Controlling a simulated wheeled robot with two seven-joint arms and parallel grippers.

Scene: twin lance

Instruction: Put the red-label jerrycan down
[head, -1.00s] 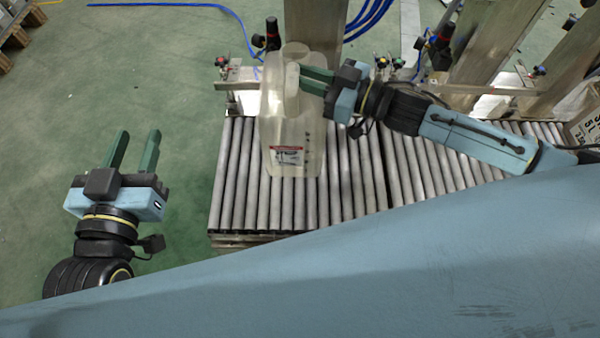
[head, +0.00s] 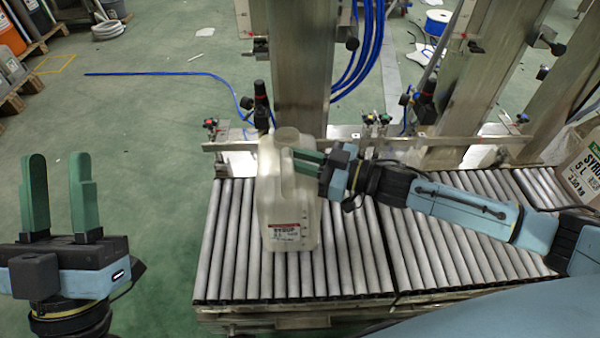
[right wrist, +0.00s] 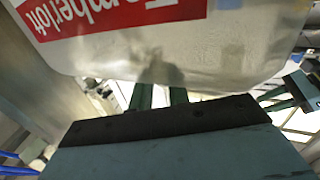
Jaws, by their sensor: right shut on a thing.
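The red-label jerrycan (head: 285,208) is a translucent white can with a red-and-white label, upright at the left part of the roller conveyor (head: 365,250). It looks to be on or just over the rollers; I cannot tell which. My right gripper (head: 300,162) is shut on the jerrycan near its handle, from the right side. In the right wrist view the jerrycan (right wrist: 225,50) fills the top, with its red label cut by the edge, and the green fingers (right wrist: 160,97) run behind it. My left gripper (head: 62,195) is open and empty, over the floor left of the conveyor.
A steel rail (head: 400,142) with clamps and knobs runs along the conveyor's far side, with steel posts (head: 305,70) behind. A cardboard box (head: 575,165) stands at the far right. The rollers right of the jerrycan lie under my right arm.

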